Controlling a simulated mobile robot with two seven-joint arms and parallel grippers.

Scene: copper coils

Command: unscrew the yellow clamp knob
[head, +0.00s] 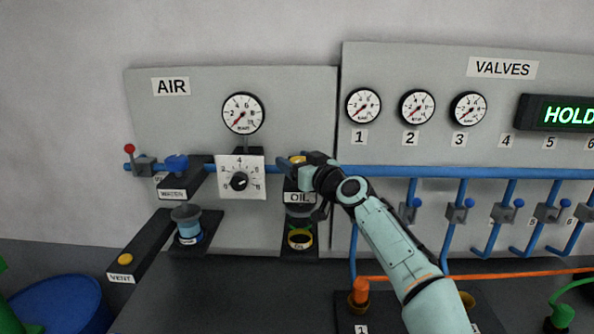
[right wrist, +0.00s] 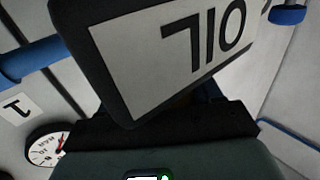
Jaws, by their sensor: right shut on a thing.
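The yellow clamp knob (head: 298,159) shows as a small yellow patch at the blue pipe, just above the OIL label. My right gripper (head: 296,171) reaches in from the right and is shut on it, covering most of it. In the right wrist view the black OIL label plate (right wrist: 125,90) fills the upper middle and hides the knob and the fingertips. My left gripper is not in view.
Left of my gripper are a dial (head: 240,180), a gauge (head: 243,113) and a blue-topped regulator (head: 176,163). Below are a yellow ring (head: 300,238) and a black bench (head: 220,295). The VALVES panel (head: 440,130) stands to the right.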

